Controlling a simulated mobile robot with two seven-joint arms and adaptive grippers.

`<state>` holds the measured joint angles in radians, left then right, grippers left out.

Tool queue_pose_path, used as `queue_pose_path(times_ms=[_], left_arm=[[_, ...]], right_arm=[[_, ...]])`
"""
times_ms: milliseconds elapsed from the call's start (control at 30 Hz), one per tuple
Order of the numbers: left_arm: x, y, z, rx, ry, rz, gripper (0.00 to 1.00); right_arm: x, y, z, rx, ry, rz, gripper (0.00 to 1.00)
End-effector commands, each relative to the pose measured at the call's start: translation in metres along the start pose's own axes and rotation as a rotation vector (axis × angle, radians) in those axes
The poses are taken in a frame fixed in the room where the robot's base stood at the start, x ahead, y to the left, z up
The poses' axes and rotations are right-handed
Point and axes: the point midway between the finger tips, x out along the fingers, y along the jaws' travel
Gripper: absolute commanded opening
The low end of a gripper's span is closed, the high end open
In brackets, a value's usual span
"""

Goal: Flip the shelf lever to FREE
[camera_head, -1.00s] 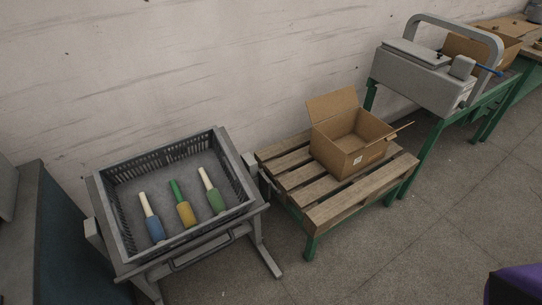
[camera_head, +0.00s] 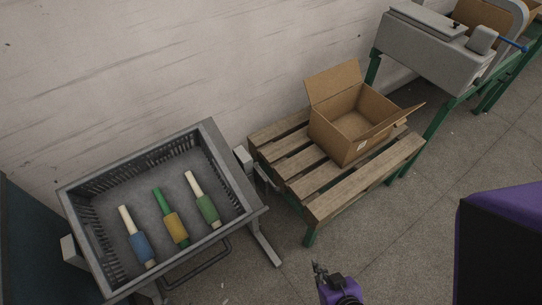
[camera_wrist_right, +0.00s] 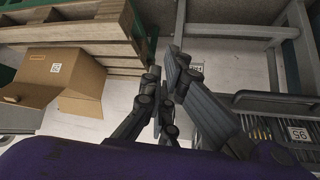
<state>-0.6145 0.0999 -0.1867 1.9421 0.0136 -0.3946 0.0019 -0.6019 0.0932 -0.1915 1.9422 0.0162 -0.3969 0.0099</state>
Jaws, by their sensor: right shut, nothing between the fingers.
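I cannot make out a shelf lever or a FREE marking in either view. My right gripper (camera_head: 319,270) is at the bottom of the head view, over the floor in front of the gap between the crate stand and the pallet table. In the wrist view my right gripper (camera_wrist_right: 167,76) shows its dark fingers, shut and empty. It is apart from the crate stand and the pallet table. My left gripper is out of view.
A grey crate (camera_head: 83,233) on a metal stand holds several yarn bobbins. An open cardboard box (camera_head: 346,150) stands on a wooden pallet table (camera_head: 330,205). A grey machine (camera_head: 425,50) is at the back right. The floor (camera_head: 290,275) in front is clear.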

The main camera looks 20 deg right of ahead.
Motion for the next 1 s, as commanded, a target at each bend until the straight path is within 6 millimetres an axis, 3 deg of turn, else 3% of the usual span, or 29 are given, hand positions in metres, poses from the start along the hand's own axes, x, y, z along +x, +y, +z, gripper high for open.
queue_pose_path(times_ms=[167,367,500,700,833,1000], left_arm=[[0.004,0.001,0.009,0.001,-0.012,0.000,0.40],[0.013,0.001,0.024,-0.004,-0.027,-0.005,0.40],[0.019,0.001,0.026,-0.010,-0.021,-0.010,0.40],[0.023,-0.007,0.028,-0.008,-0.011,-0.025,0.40],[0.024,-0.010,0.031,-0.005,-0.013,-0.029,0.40],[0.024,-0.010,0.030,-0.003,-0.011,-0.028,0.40]], right_arm=[[0.033,-0.013,-0.043,-0.002,0.052,-0.102,0.00],[0.091,-0.028,-0.127,0.009,0.078,-0.284,0.00],[0.121,-0.017,-0.184,0.018,0.055,-0.337,0.00],[0.142,0.016,-0.250,0.045,0.029,-0.320,0.00],[0.146,0.029,-0.273,0.065,0.025,-0.304,0.00],[0.146,0.033,-0.281,0.074,0.025,-0.298,0.00]])
